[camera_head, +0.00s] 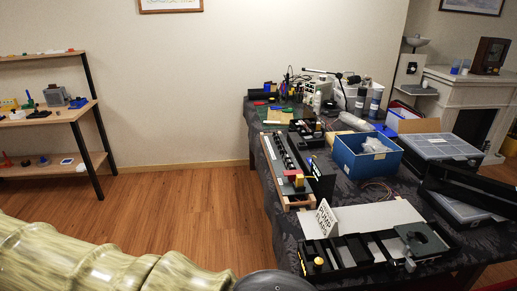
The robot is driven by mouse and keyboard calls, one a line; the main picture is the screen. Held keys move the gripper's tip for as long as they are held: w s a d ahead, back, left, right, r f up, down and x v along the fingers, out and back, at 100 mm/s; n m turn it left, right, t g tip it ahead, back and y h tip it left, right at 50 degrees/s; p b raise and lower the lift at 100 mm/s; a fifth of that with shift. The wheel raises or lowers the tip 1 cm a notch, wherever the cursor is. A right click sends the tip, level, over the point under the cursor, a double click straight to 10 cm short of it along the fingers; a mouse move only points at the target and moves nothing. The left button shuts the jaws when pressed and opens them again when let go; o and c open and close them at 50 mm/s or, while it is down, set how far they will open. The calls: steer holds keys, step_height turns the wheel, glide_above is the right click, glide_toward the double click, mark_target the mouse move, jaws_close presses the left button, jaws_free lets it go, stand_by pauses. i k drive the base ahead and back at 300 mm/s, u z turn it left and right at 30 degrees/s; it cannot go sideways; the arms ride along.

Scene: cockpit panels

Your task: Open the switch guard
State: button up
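A long narrow cockpit panel (284,160) with a wooden edge lies along the left side of the table. A small red and yellow part (297,180) sits at its near end; it is too small to tell whether this is the switch guard or whether a guard is open. A second black panel (345,262) lies at the table's near edge, with a yellow knob (318,262) at its left and a grey plate with a round hole (422,241) at its right. My gripper is not in view.
The dark-clothed table (372,189) also carries a blue bin (366,161), a white lettered sign (326,217), clear-lidded cases (440,147) and several bottles and tools at the back. Wooden floor (185,220) is free between the table and the left shelf (50,121).

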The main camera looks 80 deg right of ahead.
mark_target(292, 173)
steer(key=i, duration=0.15)
steer(key=z, duration=2.7)
steer(key=k, duration=0.35)
steer(key=u, duration=3.25)
steer(key=i, duration=0.1)
steer(key=z, duration=1.75)
steer(key=i, duration=0.75)
steer(key=z, duration=0.7)
steer(key=i, duration=0.8)
steer(key=z, duration=0.7)
